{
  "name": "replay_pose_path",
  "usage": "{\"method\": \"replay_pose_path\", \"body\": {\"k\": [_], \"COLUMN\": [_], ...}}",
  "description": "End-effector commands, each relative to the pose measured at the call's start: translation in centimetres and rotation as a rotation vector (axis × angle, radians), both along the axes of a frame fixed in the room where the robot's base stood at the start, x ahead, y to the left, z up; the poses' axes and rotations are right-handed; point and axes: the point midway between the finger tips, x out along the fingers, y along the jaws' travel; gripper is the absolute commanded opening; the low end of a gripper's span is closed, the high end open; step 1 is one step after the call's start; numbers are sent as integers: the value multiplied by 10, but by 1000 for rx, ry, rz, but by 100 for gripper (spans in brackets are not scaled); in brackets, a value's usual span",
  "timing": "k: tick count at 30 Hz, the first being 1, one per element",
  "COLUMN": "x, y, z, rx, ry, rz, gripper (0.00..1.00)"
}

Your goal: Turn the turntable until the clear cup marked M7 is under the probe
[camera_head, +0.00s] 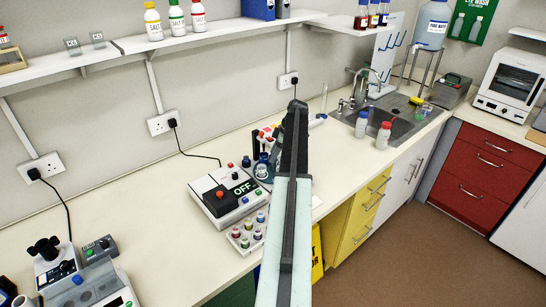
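My arm reaches up the middle of the view, and my gripper (295,115) is its dark far end, above the back of the bench. Its fingers do not show clearly, so I cannot tell whether it is open. I cannot make out the turntable, the probe or a clear cup marked M7. A small cluster with a blue-topped piece (262,161) stands just left of my arm, partly hidden by it. No M7 mark is readable.
A white box with a red button and an OFF sign (230,194) stands left of my arm. A tray of coloured vials (237,243) is in front of it. Two bottles (383,136) stand by the sink (404,128).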

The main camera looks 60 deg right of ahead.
Motion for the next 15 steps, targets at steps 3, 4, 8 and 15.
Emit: {"method": "replay_pose_path", "body": {"k": [3, 4, 8, 15], "x": [0, 0, 0, 1], "y": [0, 0, 0, 0], "z": [0, 0, 0, 0], "rx": [0, 0, 0, 0], "ry": [0, 0, 0, 0], "rz": [0, 0, 0, 1], "gripper": [14, 6, 0, 0]}}
